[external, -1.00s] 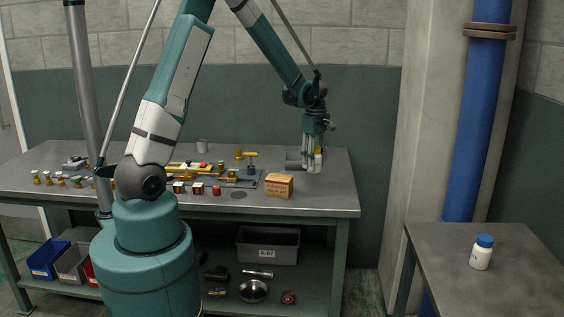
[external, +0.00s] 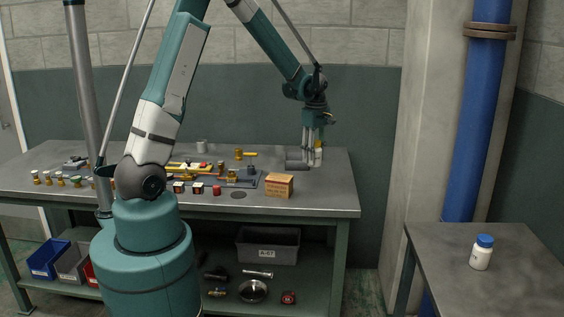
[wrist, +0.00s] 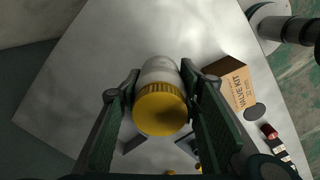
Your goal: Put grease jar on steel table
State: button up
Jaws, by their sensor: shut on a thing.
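The grease jar, a pale jar with a ribbed yellow lid (wrist: 160,108), sits between the fingers of my gripper (wrist: 160,95) in the wrist view. The fingers press on both its sides. In the external view my gripper (external: 313,152) is at the right end of the long workbench, with the pale jar (external: 318,157) partly hidden by the fingers. Whether its base touches the bench is hard to tell. A grey metal-looking table (external: 450,250) stands at the front right, apart from the bench. A white bottle with a blue cap (external: 481,252) stands on it.
A cardboard box (external: 279,186) stands on the workbench (external: 330,190) near my gripper; it also shows in the wrist view (wrist: 232,82). A blue pipe (external: 482,110) and a concrete pillar rise behind the side table. Much of that tabletop is clear.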

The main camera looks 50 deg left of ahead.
aim_at(317, 141)
jog(key=shift+r, duration=0.15)
jog(key=r, duration=0.4)
jog(key=shift+w+d+r, duration=0.15)
jog(key=shift+d+r, duration=0.2)
jog(key=shift+r, duration=0.05)
jog(key=w+d+m, duration=0.3)
jog(key=d+m, duration=0.2)
jog(key=d, duration=1.6)
jog(key=w+d+m, duration=0.3)
jog(key=d+m, duration=0.2)
jog(key=d, duration=1.6)
jog(key=s+d+m, duration=0.3)
jog(key=s+d, duration=0.2)
jog(key=d, duration=0.8)
jog(key=s+d+m, duration=0.3)
jog(key=s+d, duration=0.2)
jog(key=d, duration=0.7)
jog(key=s+d+m, duration=0.2)
jog(key=s+d, duration=0.2)
jog(key=d, duration=0.9)
notch_tip(317, 141, down, 8)
jog(key=shift+s+a, duration=0.2)
